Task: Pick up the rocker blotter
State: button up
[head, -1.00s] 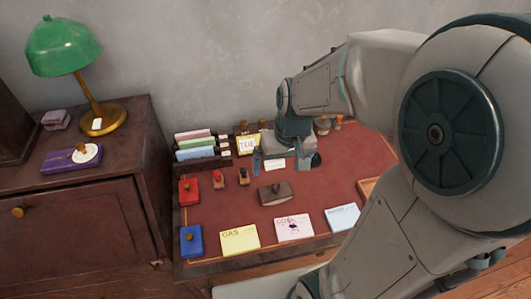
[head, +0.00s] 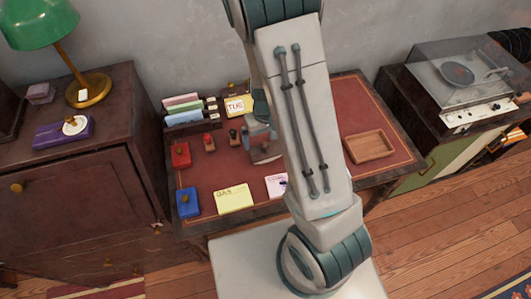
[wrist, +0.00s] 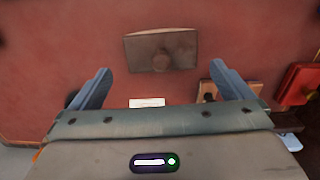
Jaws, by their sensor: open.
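The rocker blotter is a brown, slightly curved block with a round knob on top. In the wrist view the rocker blotter (wrist: 135,52) lies on the red desk top, just beyond and between my fingertips. In the head view the blotter (head: 267,154) is partly hidden by my arm. My gripper (wrist: 161,72) is open and empty, its two blue-grey fingers spread wider than the blotter. In the head view my gripper (head: 258,133) is above the desk by the blotter, mostly covered by my arm.
Stamps and a red pad (head: 181,155) stand left of the blotter. A blue pad (head: 188,202) and a yellow card (head: 234,198) lie along the front. A card rack (head: 190,115) stands behind. A wooden tray (head: 369,146) sits at right, with bare desk around it.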

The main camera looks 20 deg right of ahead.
aim_at(265, 144)
jog(key=shift+w+f, duration=0.1)
jog(key=shift+f, duration=3.3)
jog(key=shift+a, duration=0.1)
jog(key=c, duration=0.8)
